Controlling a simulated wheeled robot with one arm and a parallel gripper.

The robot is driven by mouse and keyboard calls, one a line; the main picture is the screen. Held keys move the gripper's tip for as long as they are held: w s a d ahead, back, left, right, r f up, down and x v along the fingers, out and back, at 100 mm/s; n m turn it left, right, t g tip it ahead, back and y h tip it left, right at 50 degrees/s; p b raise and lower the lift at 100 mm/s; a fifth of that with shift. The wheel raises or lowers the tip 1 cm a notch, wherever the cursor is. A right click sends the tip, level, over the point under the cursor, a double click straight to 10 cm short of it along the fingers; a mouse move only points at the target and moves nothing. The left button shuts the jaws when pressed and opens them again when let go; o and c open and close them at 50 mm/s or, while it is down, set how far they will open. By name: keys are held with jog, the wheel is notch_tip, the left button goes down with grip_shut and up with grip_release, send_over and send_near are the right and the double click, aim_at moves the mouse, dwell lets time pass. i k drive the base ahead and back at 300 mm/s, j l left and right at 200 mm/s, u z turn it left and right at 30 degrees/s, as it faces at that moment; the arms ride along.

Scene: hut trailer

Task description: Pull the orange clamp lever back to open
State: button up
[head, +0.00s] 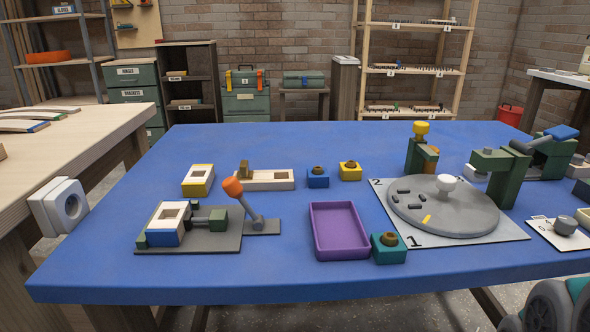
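The orange clamp lever has an orange ball knob (232,187) on a grey rod (249,207). The rod rises from a pivot at the right of a grey base plate (205,243) and leans to the left, over the clamp. A dark green clamp block (211,217) with a grey plunger sits on the plate, left of the pivot. A white and blue block (168,224) with a square hole lies left of the plunger, between dark green stops. I cannot tell whether the plunger presses on it.
A purple tray (339,252) stands right of the lever, with a teal block (389,248) beside it. Behind are a long cream block (272,180), yellow and white block (198,180) and blue block (318,178). A grey turntable (450,218) stands right. The blue table's front left is clear.

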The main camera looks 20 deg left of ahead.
aim_at(231, 186)
jog(key=j+u, duration=0.15)
jog(key=u, duration=0.25)
jog(key=j+u, duration=0.2)
jog(key=u, duration=0.25)
jog(key=j+u, duration=0.2)
jog(key=u, duration=0.2)
jog(key=k+l, duration=0.25)
jog(key=l, duration=0.15)
jog(key=k+l+u, duration=0.1)
jog(key=l, duration=0.3)
jog(key=k+l+u, duration=0.1)
jog(key=k, duration=0.25)
jog(key=j, duration=0.35)
jog(key=l, duration=0.65)
